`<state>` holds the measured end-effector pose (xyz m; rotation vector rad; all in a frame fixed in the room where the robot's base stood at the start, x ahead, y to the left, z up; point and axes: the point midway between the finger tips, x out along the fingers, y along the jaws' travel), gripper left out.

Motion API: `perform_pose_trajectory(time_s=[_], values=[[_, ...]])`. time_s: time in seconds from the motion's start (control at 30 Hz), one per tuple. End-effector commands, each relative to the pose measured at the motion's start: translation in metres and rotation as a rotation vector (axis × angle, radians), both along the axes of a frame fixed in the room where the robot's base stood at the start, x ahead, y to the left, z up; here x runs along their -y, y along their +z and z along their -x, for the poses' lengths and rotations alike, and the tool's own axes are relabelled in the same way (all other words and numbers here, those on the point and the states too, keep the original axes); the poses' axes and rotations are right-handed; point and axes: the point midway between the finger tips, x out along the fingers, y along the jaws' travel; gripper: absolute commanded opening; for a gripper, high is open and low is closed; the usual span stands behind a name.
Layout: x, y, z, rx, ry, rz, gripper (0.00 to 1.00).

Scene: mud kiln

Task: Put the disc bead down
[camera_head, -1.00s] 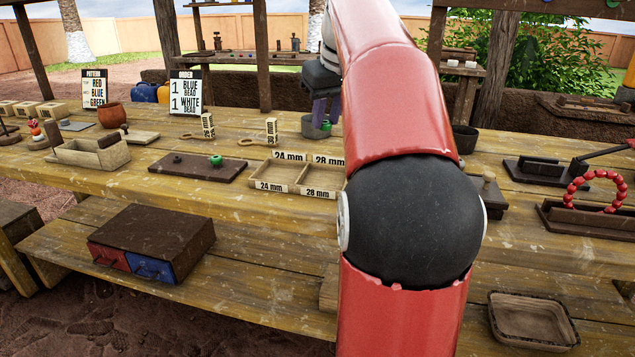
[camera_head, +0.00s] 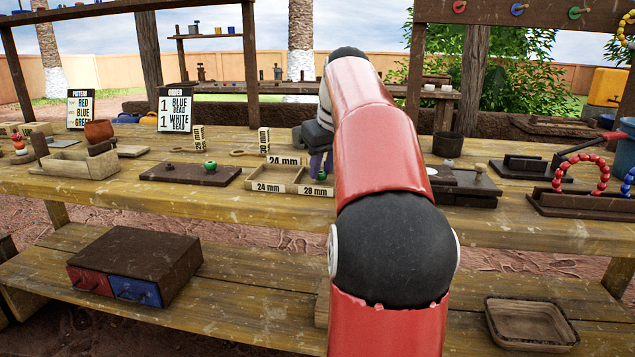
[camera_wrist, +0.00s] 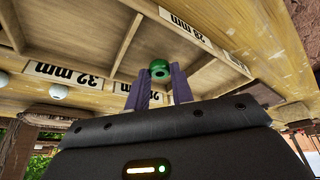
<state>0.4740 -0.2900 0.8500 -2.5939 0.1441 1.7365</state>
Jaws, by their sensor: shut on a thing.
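My gripper (camera_head: 321,170) is over the right part of the sorting tray (camera_head: 262,198), partly hidden by my own arm. Its purple fingers are shut on a green disc bead (camera_head: 321,175), also seen in the wrist view (camera_wrist: 160,70) between the fingertips (camera_wrist: 160,80). The wooden tray has compartments with size labels; 24 mm and 28 mm read on its front. In the wrist view the tray (camera_wrist: 95,38) lies behind the bead, with a 32 mm label near it. I cannot tell whether the bead touches the tray floor.
A dark board (camera_head: 190,175) with another green bead (camera_head: 210,165) lies left of the tray. Small numbered blocks (camera_head: 264,140) stand behind it. A dark press-like block (camera_head: 465,187) is to the right, then a red bead string (camera_head: 582,172) on a stand. Two signs stand at the back left.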

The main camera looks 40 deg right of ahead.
Motion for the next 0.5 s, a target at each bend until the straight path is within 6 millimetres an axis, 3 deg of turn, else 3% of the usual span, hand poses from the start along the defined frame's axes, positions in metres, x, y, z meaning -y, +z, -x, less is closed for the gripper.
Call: perform_pose_trajectory(time_s=[0.03, 0.33, 0.37, 0.5], values=[[0.0024, -0.0111, 0.0015, 0.000, -0.002, 0.000, 0.02], [0.0032, -0.0094, 0.0021, 0.000, -0.001, 0.000, 0.02], [0.0032, -0.0096, 0.0021, 0.000, -0.001, 0.000, 0.25], [0.0032, -0.0093, 0.0020, 0.000, -0.001, 0.000, 0.43]])
